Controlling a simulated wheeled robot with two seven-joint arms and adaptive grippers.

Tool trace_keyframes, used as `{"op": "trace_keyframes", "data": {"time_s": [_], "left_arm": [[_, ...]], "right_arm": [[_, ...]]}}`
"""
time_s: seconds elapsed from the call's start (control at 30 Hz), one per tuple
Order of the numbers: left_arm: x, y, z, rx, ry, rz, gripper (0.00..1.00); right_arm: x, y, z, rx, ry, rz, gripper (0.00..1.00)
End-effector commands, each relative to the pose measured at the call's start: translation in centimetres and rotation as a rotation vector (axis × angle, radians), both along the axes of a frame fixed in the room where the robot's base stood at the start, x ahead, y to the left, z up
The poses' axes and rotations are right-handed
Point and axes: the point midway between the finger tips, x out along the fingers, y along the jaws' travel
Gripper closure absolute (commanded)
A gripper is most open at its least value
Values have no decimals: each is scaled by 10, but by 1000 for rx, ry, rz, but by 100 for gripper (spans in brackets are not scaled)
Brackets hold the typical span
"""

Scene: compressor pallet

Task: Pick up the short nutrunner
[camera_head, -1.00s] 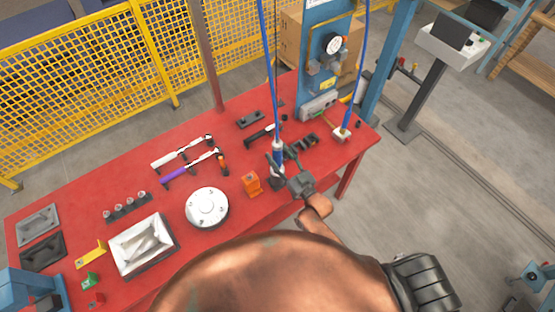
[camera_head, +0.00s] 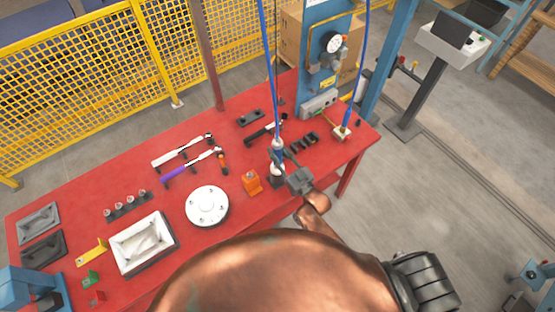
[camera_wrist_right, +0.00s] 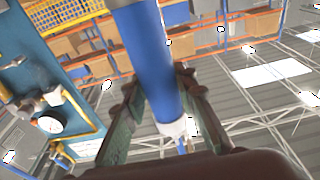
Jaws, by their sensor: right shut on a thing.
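The short nutrunner (camera_head: 277,147), a white and blue cylinder on a blue hose, stands upright at a black holder (camera_head: 276,182) near the table's front edge. My right gripper (camera_head: 282,158) comes in from the front right and is shut on it. In the right wrist view the nutrunner's blue body (camera_wrist_right: 147,60) runs between the two fingers (camera_wrist_right: 157,88), with a white part below. Whether its lower end is clear of the holder I cannot tell. My left gripper is not in view.
An orange block (camera_head: 251,182) and a white round flange (camera_head: 207,206) stand left of the holder. A second blue hose tool (camera_head: 346,120) stands in a holder to the right. Black sockets (camera_head: 304,142) and a black-handled tool (camera_head: 264,132) lie behind on the red table (camera_head: 170,188).

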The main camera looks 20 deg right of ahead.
Motion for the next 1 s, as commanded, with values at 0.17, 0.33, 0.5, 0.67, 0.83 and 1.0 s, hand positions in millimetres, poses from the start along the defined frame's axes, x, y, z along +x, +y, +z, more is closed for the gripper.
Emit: {"op": "trace_keyframes", "data": {"time_s": [0.17,0.33,0.5,0.67,0.83,1.0], "left_arm": [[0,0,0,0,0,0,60],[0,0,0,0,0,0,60],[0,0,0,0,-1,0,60],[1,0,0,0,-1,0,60],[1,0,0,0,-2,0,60],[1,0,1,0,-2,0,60]], "right_arm": [[0,0,0,0,0,0,100],[0,0,0,0,0,0,100],[0,0,0,0,0,0,100],[1,0,4,1,-8,0,100],[1,0,10,2,-10,0,100],[0,0,33,3,-12,-1,100]]}}
